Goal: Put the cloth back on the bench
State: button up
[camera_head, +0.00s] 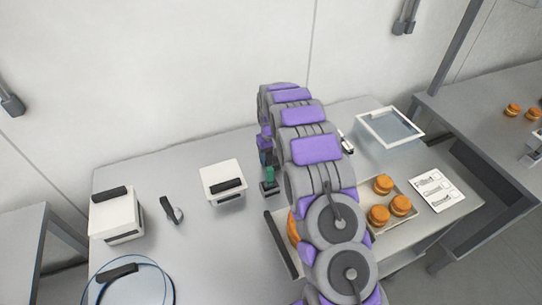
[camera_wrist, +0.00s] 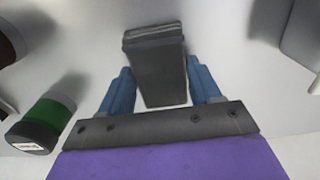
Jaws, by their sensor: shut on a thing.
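In the wrist view my gripper (camera_wrist: 159,68) has its two blue fingers on either side of a dark grey, flat-sided thing (camera_wrist: 158,85). It shows layered edges at its top and looks like the folded cloth. The fingers are shut on it. The pale surface behind it is blurred, and I cannot tell whether the cloth touches it. In the head view my arm crosses the middle of the grey bench (camera_head: 185,250) and hides most of the gripper and the cloth.
A green and black container (camera_head: 269,182) stands close left of my arm; it also shows in the wrist view (camera_wrist: 50,112). White boxes (camera_head: 222,178) with dark handles stand left. A tray (camera_head: 363,190) with orange-brown rounds, a white card (camera_head: 437,189) and a glass-topped frame (camera_head: 390,127) lie right. Bare bench shows front left.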

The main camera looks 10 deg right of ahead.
jog(key=o, duration=1)
jog(key=shift+d, duration=0.3)
jog(key=shift+a, duration=0.1)
